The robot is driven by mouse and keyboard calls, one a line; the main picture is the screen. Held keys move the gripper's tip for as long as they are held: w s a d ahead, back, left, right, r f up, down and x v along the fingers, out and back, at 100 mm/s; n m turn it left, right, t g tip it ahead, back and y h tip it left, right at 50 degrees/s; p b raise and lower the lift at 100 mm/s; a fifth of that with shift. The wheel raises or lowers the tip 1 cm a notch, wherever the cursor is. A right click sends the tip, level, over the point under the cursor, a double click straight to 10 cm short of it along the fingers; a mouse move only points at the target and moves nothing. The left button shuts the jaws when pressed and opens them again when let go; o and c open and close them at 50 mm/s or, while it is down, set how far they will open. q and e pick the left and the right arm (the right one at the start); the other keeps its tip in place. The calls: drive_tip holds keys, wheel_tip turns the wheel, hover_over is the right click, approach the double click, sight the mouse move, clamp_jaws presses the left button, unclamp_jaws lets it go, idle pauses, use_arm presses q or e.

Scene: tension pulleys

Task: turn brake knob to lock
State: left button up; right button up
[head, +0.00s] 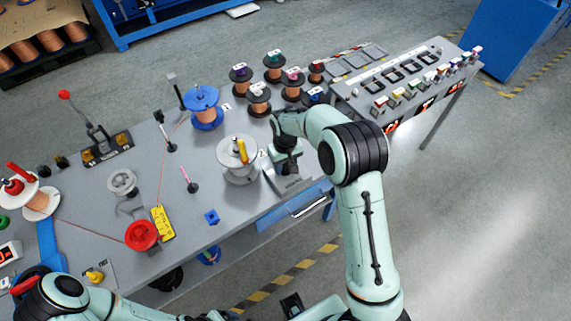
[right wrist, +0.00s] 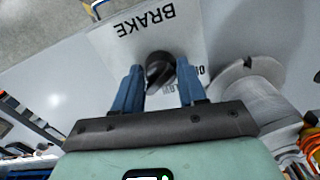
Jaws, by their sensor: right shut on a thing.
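The black brake knob (right wrist: 160,72) stands on a light plate (right wrist: 110,50) marked BRAKE in the right wrist view. The blue fingers of my right gripper (right wrist: 160,66) are on either side of the knob and shut on it. Smaller lettering beside the knob is partly covered by a finger, so the knob's setting cannot be read. In the head view my right gripper (head: 286,168) points down at the brake plate (head: 292,186) near the table's front edge; the knob is hidden there. My left arm shows at the lower left, but its gripper is not visible.
A grey pulley (head: 238,170) with a yellow part on top stands just left of my right gripper. A blue spool (head: 203,108) and several copper spools are behind it.

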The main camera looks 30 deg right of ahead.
sight(284, 166)
drive_tip(key=o, duration=1)
drive_tip(key=shift+a+f, duration=0.2)
drive_tip(key=shift+d+r, duration=0.1)
drive_tip(key=shift+r, duration=0.1)
drive_tip(key=shift+r, duration=0.35)
wheel_tip(284, 166, up, 12)
drive_tip(key=p, duration=0.1)
drive_tip(key=shift+r, duration=0.2)
